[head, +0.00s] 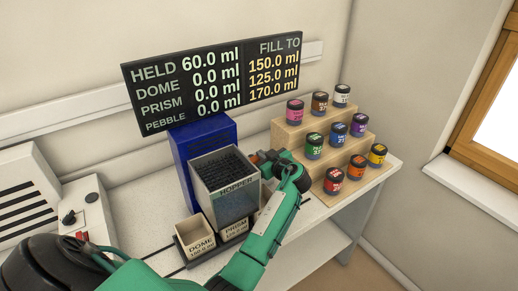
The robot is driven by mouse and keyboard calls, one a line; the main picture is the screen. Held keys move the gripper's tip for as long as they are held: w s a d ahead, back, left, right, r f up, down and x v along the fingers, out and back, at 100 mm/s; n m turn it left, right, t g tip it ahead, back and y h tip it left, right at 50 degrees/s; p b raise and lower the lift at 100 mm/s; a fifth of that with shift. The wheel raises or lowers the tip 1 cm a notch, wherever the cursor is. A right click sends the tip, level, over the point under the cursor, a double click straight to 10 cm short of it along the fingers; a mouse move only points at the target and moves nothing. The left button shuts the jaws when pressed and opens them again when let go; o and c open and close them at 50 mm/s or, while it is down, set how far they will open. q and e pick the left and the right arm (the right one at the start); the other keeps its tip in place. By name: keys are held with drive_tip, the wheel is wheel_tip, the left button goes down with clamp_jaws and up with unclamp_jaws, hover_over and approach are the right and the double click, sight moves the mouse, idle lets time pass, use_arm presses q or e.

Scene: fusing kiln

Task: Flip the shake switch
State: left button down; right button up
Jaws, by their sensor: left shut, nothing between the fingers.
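My left arm crosses in front of the hopper, and my left gripper (257,158) is shut and empty at the upper right edge of the hopper. The hopper (236,203) is a grey bin of dark grains, set against a blue housing (183,150). No switch labelled shake can be made out; the housing's right side is hidden behind the hopper and my gripper. A white control box (92,205) at the left carries a small black lever, a dark round knob and red buttons, too small to read. My right gripper is not in view.
Below the hopper stand the DOME cup (201,247) and PRISM cup (235,231); a third cup is mostly behind my arm. A stepped wooden rack (290,136) of coloured jars stands right of my gripper. The display (212,82) reads HELD 60.0 ml, with dome, prism and pebble 0.0.

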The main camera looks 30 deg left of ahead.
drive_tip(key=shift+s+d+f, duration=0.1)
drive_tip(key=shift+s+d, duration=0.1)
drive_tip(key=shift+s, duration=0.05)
